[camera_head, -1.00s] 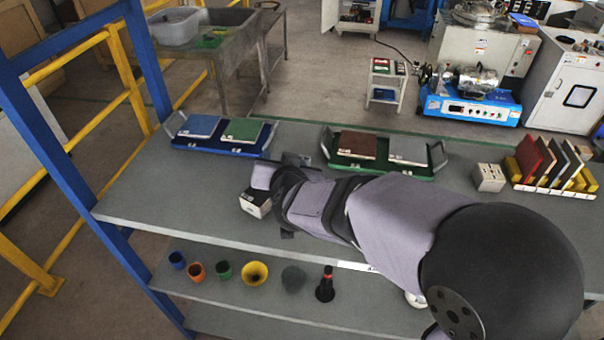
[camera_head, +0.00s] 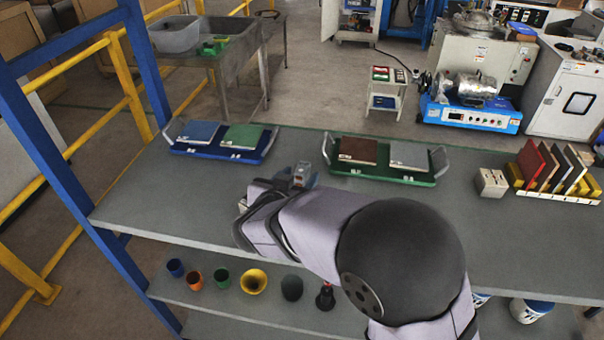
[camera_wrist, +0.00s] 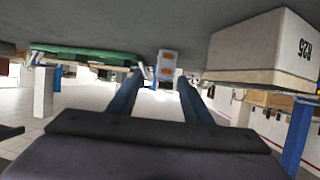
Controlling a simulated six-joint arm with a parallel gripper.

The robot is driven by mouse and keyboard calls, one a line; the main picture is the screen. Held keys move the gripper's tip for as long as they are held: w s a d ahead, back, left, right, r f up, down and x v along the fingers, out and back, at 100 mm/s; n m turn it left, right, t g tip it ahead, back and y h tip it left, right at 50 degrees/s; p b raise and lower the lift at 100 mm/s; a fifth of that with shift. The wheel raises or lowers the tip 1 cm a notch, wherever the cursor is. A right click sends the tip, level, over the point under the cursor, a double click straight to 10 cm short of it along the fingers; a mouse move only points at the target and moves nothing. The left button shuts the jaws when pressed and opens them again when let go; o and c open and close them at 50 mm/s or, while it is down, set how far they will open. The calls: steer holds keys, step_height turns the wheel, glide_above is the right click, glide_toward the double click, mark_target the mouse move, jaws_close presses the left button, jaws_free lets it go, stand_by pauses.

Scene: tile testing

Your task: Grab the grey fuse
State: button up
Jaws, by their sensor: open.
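In the wrist view, a small grey block with orange patches (camera_wrist: 168,58), likely the grey fuse, sits against the grey tabletop, which fills the top of this upside-down picture. My gripper (camera_wrist: 160,82) is open and empty, with its two dark blue fingers spread. The block shows just beyond the fingertips, roughly between them and a little right of centre. In the head view my gripper (camera_head: 297,181) is low over the middle of the table, left of the green tray. A small grey shape there may be the fuse, but I cannot tell it clearly from the gripper.
A white box marked R25 (camera_wrist: 262,62) stands close on the right in the wrist view. The green tray (camera_head: 437,177) with brown and grey tiles and the blue tray (camera_head: 184,151) with blue and green tiles lie along the table's back. The table's left part is clear.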

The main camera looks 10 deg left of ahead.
mark_target(301, 170)
steer(key=shift+a+p+x, duration=0.2)
steer(key=shift+p+x, duration=0.2)
steer(key=shift+x, duration=0.9)
steer(key=shift+a+p+x, duration=0.15)
steer(key=shift+p+x, duration=0.2)
steer(key=shift+x, duration=0.95)
steer(key=shift+c, duration=0.3)
jaws_close()
steer(key=shift+r, duration=0.15)
step_height(301, 170, up, 10)
steer(key=shift+f, duration=0.1)
